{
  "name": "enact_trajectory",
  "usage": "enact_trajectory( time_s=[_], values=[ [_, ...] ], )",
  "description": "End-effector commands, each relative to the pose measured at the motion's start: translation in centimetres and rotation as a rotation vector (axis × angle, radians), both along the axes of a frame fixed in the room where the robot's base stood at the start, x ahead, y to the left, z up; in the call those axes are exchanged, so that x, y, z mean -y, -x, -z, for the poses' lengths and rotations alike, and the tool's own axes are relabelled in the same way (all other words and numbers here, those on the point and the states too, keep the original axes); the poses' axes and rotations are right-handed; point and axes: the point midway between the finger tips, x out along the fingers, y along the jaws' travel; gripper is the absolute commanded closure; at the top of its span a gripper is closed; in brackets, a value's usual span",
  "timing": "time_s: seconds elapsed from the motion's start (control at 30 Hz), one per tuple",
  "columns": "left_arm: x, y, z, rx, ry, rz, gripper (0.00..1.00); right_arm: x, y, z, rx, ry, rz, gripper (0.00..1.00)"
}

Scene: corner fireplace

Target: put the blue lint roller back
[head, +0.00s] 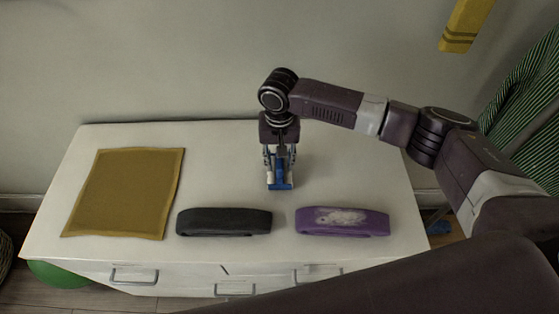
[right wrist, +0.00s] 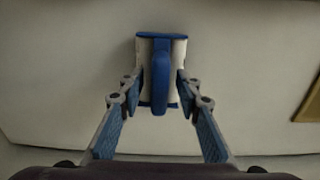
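The blue lint roller (head: 280,185) is at the middle of the white cabinet top (head: 365,180), between my right gripper's fingers. In the right wrist view the blue-and-white lint roller (right wrist: 161,80) has its blue handle toward the camera. My right gripper (head: 279,165) points straight down. Its fingertips (right wrist: 160,82) lie against both white sides of the roller, seemingly shut on it. I cannot tell whether the roller touches the cabinet top. My left gripper is not in view.
A mustard cloth (head: 125,193) lies on the left of the top. A black oblong case (head: 224,222) and a purple one (head: 342,222) lie along the front. The wall (head: 190,60) rises behind. A striped green chair (head: 525,110) stands at right. The top's back right is clear.

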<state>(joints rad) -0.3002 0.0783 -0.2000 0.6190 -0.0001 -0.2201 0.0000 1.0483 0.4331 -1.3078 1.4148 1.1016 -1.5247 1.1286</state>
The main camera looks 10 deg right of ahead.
Motion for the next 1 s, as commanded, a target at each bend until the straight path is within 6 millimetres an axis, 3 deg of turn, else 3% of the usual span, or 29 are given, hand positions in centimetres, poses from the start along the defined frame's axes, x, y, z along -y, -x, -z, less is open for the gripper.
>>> enact_trajectory(
  time_s=[0.17, 0.27, 0.7, 1.0],
  values=[
    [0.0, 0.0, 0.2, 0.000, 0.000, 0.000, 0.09, 0.0, 0.0, -0.4, 0.001, -0.001, 0.000, 0.69],
    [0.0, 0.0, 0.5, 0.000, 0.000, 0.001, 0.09, -0.1, -0.1, -1.7, 0.003, -0.003, 0.000, 0.69],
    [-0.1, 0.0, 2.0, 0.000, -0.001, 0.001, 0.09, 0.0, -0.1, -10.4, 0.002, -0.002, 0.000, 0.69],
    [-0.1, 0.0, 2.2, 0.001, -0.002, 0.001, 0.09, 0.0, 0.0, -12.3, -0.001, 0.000, 0.000, 0.69]
  ],
)
